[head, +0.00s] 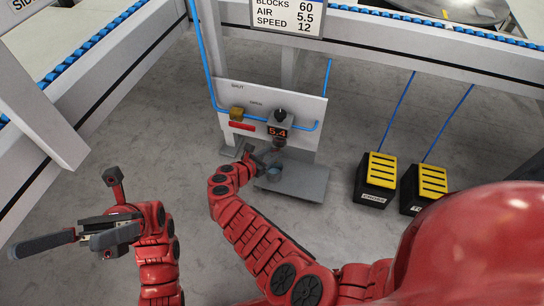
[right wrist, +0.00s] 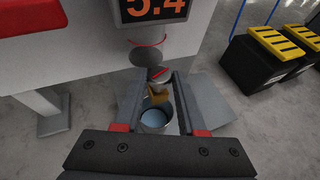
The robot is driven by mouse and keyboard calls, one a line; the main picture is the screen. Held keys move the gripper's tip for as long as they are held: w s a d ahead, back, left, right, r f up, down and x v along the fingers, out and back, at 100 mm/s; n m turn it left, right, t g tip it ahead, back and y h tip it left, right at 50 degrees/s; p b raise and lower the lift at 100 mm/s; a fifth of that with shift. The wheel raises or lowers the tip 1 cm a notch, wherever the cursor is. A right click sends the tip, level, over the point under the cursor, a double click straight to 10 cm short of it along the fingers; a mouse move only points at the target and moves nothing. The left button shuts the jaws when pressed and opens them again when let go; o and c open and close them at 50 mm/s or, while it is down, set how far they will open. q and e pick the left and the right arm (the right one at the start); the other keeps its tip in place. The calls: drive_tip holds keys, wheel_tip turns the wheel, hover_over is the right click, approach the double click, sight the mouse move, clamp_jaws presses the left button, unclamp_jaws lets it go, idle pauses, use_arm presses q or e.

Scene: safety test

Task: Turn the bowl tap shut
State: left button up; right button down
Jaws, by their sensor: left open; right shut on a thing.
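The bowl (head: 279,143) hangs under the unit reading 5.4 on the white panel (head: 305,108). In the right wrist view, the tap (right wrist: 158,74), a small round part with a red mark above a brass-coloured piece, sits below the bowl. My right gripper (head: 262,156) is shut on the tap, with one finger on either side of it. A grey cup (right wrist: 155,122) with bluish liquid stands below; it also shows in the head view (head: 273,174). My left gripper (head: 72,233) is open and empty, far to the left, away from the panel.
The panel also carries a blue air line, a yellow valve (head: 237,113) and a red bar (head: 242,126). The cup stands on a grey plate (head: 308,182). Two black boxes with yellow slatted lids (head: 377,180) (head: 427,190) stand to the right. The floor at left is clear.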

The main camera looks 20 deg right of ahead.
drive_tip(key=shift+a+f+m+g+b, duration=0.1)
drive_tip(key=shift+f+m+g+b, duration=0.3)
drive_tip(key=shift+b, duration=0.4)
use_arm(q)
drive_tip(key=s+a+m+t+y+b, duration=0.1)
drive_tip(key=s+a+m+t+y, duration=0.55)
drive_tip(key=s+t, duration=0.3)
use_arm(e)
drive_tip(key=shift+w+r+g+h, duration=0.1)
drive_tip(key=shift+g+h, duration=0.2)
drive_tip(key=m+g+b, duration=0.1)
drive_tip(key=b, duration=0.2)
drive_tip(key=shift+a+m+h, duration=0.15)
drive_tip(key=shift+m+h, duration=0.15)
drive_tip(key=shift+g+b, duration=0.3)
drive_tip(key=shift+b, duration=0.25)
use_arm(q)
drive_tip(key=s+a+f+m+t, duration=0.1)
drive_tip(key=s+a+f+t, duration=0.2)
drive_tip(key=f, duration=0.4)
drive_tip(key=shift+s+a+b, duration=0.4)
drive_tip(key=shift+s+a, duration=0.15)
drive_tip(key=shift+a, duration=0.35)
use_arm(e)
drive_tip(key=shift+w+r+m, duration=0.1)
drive_tip(key=shift+r+m, duration=0.1)
drive_tip(key=shift+m, duration=0.1)
use_arm(q)
drive_tip(key=shift+t, duration=0.25)
